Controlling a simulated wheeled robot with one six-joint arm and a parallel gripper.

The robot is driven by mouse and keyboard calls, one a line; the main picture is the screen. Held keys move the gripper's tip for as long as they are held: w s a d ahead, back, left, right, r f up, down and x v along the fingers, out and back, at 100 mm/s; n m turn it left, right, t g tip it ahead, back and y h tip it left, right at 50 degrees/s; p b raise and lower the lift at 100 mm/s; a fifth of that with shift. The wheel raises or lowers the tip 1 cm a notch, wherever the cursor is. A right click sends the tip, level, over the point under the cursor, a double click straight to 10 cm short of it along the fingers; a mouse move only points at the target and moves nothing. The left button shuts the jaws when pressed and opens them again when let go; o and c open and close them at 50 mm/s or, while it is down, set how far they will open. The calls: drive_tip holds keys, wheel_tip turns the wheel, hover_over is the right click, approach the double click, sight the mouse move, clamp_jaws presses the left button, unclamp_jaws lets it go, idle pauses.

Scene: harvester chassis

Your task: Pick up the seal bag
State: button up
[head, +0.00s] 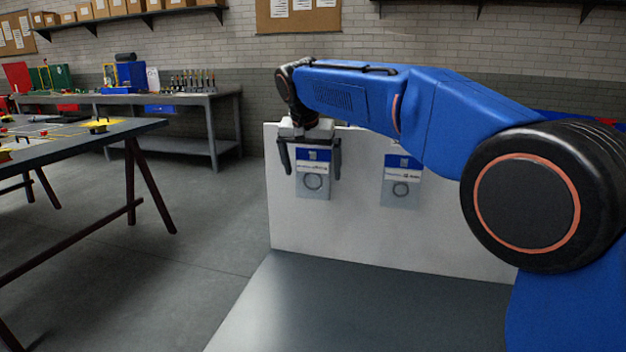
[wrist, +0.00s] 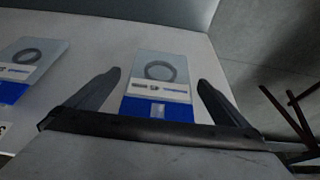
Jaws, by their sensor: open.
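Two seal bags hang side by side on a white upright panel (head: 345,225). Each is a clear-grey bag with a blue and white label and a dark ring inside. The left bag (head: 313,182) is between the two fingers of my gripper (head: 309,170), with a gap on both sides. The right bag (head: 401,184) hangs apart, clear of the gripper. The other bag (wrist: 28,66) shows at the left edge there. My gripper holds nothing.
A grey flat surface (head: 370,305) lies in front of the panel. A dark table (head: 75,138) with small parts stands at the left, and a workbench (head: 185,100) is behind it. Open floor lies between the table and the panel.

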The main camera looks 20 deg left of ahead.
sight(312, 172)
drive_tip(key=x, duration=0.3)
drive_tip(key=shift+w+f, duration=0.1)
drive_tip(key=shift+f, duration=0.2)
drive_tip(key=shift+c, duration=0.3)
drive_tip(key=c, duration=1.1)
drive_tip(key=shift+o, duration=0.2)
drive_tip(key=shift+r, duration=0.1)
drive_tip(key=shift+r, duration=0.7)
drive_tip(key=s, duration=1.8)
drive_tip(key=shift+d+f, duration=0.15)
drive_tip(key=shift+d, duration=0.15)
